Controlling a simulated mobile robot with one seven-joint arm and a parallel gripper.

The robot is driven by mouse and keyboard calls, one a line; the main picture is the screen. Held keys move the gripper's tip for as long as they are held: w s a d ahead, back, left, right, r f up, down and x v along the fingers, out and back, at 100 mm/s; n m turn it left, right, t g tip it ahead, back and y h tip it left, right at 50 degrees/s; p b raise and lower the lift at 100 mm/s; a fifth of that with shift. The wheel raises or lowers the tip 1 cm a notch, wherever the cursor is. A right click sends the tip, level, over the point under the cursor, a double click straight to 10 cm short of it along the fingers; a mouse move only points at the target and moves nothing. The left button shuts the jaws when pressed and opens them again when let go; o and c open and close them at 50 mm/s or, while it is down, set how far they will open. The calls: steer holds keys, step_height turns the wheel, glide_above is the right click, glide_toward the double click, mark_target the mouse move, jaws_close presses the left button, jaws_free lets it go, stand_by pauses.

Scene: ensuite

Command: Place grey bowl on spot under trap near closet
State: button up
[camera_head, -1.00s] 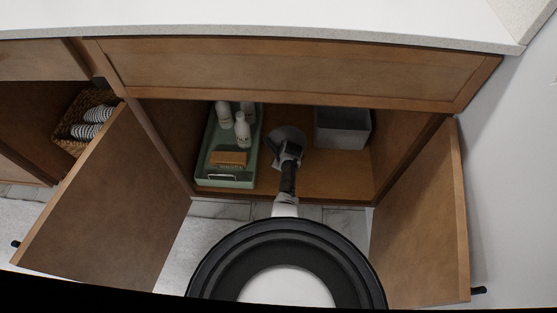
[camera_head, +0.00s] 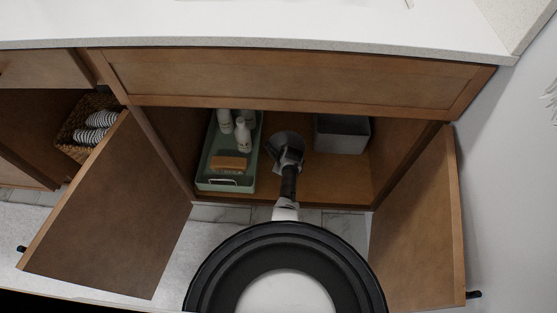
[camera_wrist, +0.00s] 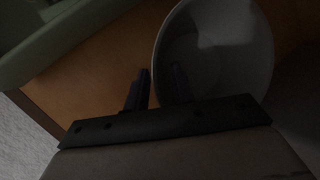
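The grey bowl (camera_head: 284,139) is inside the open cabinet, between the green tray and the grey box. My gripper (camera_head: 288,158) reaches in from the front and covers part of it. In the wrist view the pale inside of the bowl (camera_wrist: 225,60) faces the camera. My gripper (camera_wrist: 160,85) has one finger outside the near rim and one over the bowl's inside, so the rim lies between them. The picture is dark, and I cannot tell whether the fingers press on the wall. Whether the bowl rests on the cabinet floor (camera_head: 325,178) is also unclear. No trap shows.
The green tray (camera_head: 224,185) with white bottles (camera_head: 243,135) and an orange-brown item (camera_head: 229,163) is close on the left. The grey box (camera_head: 342,135) stands at the back right. Open doors flank the opening, left (camera_head: 110,215) and right (camera_head: 422,220). Floor at front right is bare.

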steer(key=p+v, duration=1.1)
steer(key=shift+p, duration=0.35)
